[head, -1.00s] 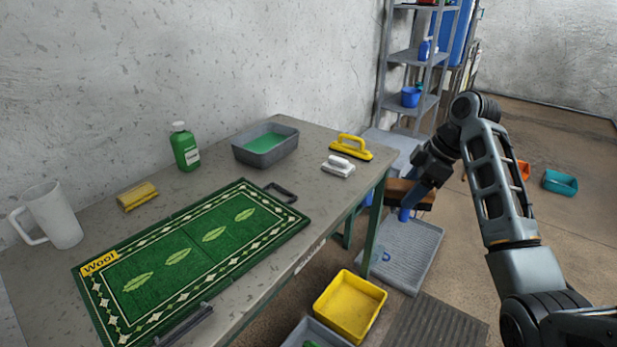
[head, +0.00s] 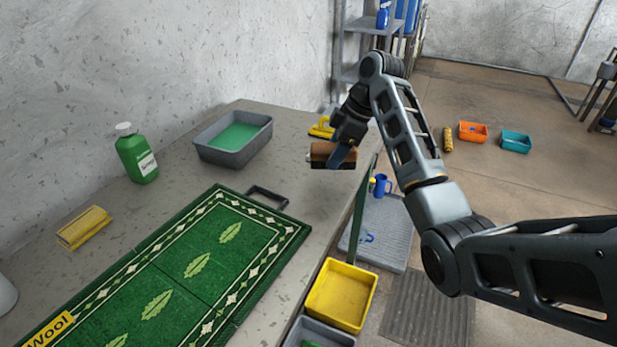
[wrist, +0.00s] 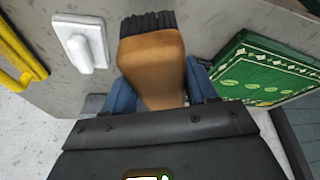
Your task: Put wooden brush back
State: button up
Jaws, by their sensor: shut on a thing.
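The wooden brush (head: 320,154) has a brown wooden body and dark bristles. My gripper (head: 343,157) is shut on it and holds it over the far right end of the table, near the right edge. In the wrist view the brush (wrist: 152,65) sits between the blue fingers of my gripper (wrist: 155,88), with its black bristles pointing to the top of the picture. Whether the brush touches the tabletop is hard to tell.
A yellow-handled tool (head: 321,128) is partly behind my gripper; a white-handled brush (wrist: 82,42) lies beside it. A grey tray of green liquid (head: 222,155), a green bottle (head: 136,157), a yellow sponge (head: 82,228) and a green rug (head: 215,250) occupy the table (head: 300,195).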

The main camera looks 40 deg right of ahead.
aim_at(330, 142)
jog(key=w+f, duration=0.1)
jog(key=w, duration=0.1)
jog(key=w+a+f, duration=0.2)
jog(key=w, duration=0.1)
jog(key=shift+w+a+f+p, duration=0.15)
jog(key=shift+w+f+p, duration=0.15)
jog(key=shift+p, duration=0.05)
jog(key=shift+f+p, duration=0.35)
jog(key=shift+f, duration=1.7)
jog(key=shift+f, duration=0.15)
jog(key=o, duration=1.2)
jog(key=b+v, duration=0.1)
jog(key=v, duration=1.1)
jog(key=shift+b, duration=0.3)
